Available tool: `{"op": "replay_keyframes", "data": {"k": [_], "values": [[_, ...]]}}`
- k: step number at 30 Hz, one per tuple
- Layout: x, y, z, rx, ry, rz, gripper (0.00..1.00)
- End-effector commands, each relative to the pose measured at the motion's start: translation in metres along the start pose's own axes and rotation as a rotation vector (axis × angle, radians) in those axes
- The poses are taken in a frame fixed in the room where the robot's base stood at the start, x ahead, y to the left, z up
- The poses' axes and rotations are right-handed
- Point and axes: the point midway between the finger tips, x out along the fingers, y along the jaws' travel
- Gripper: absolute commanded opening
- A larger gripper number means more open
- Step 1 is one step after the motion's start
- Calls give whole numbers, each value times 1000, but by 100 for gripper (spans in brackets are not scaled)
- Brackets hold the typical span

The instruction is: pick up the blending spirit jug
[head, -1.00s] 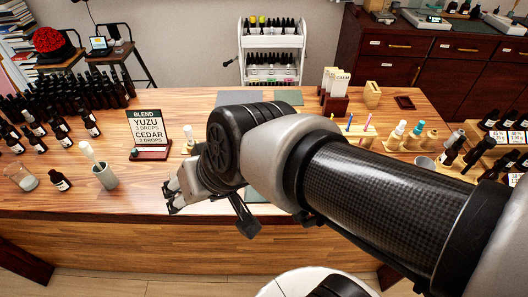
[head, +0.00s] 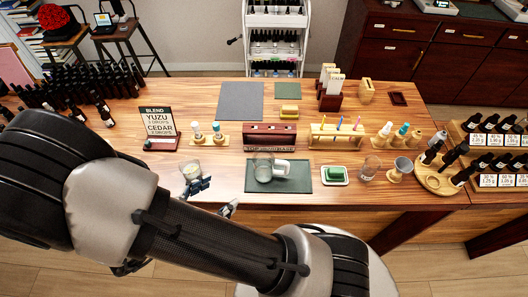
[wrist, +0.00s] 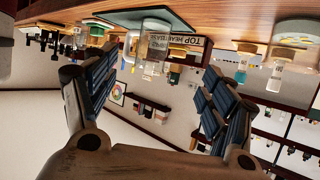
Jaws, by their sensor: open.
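The clear glass jug (head: 263,168) with a pale handle on its right stands upright on a dark green mat (head: 295,185) near the table's front edge. In the wrist view, which is upside down, the jug (wrist: 156,40) shows at the top between the fingers, with its handle to the left. My arm hides the front left of the table.
A dark red rack (head: 270,136) is behind the jug.

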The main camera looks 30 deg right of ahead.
Motion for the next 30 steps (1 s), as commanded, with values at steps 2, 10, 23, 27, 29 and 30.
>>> {"op": "replay_keyframes", "data": {"k": [2, 10, 23, 27, 29, 30], "values": [[7, 6, -1, -5, 21, 18, 77], [64, 8, -1, -3, 22, 24, 77], [122, 8, -4, -3, 19, 17, 77], [137, 10, -6, -2, 19, 20, 77], [147, 11, -7, -2, 19, 21, 77], [153, 12, -8, -2, 19, 22, 77]]}}
